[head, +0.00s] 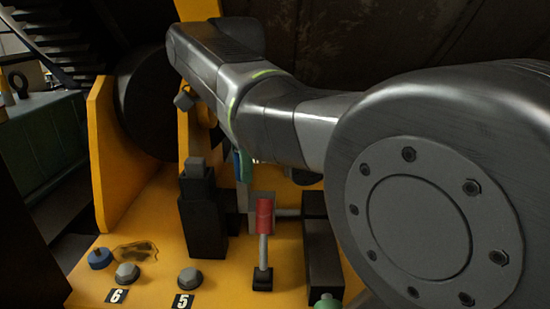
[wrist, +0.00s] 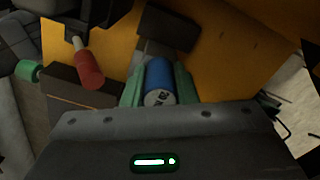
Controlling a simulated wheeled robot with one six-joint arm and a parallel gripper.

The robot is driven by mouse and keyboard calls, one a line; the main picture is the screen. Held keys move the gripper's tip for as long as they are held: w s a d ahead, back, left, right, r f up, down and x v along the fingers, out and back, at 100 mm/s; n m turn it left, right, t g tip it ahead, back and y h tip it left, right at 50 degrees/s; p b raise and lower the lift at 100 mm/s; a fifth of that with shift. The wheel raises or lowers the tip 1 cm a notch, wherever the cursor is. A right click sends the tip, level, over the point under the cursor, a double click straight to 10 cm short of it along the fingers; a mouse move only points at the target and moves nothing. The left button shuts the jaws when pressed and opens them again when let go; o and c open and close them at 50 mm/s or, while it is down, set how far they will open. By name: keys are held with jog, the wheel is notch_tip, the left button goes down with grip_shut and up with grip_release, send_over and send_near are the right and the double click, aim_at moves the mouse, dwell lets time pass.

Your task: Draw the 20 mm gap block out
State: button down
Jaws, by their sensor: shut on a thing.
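The gap block shows in the wrist view as a blue cylinder (wrist: 160,78) with a pale end face carrying a dark mark too small to read. My gripper (wrist: 159,88) is shut on it, with one green finger on each side. In the head view my arm covers most of the gripper, and only a green and blue bit shows below the wrist.
Grey bolt heads (head: 189,277) and a blue cap (head: 100,258) sit on the yellow base (head: 155,215). A yellow upright plate (head: 102,150) rises at left.

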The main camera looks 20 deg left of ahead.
jog(key=shift+r+p, duration=0.9)
jog(key=shift+r, duration=0.65)
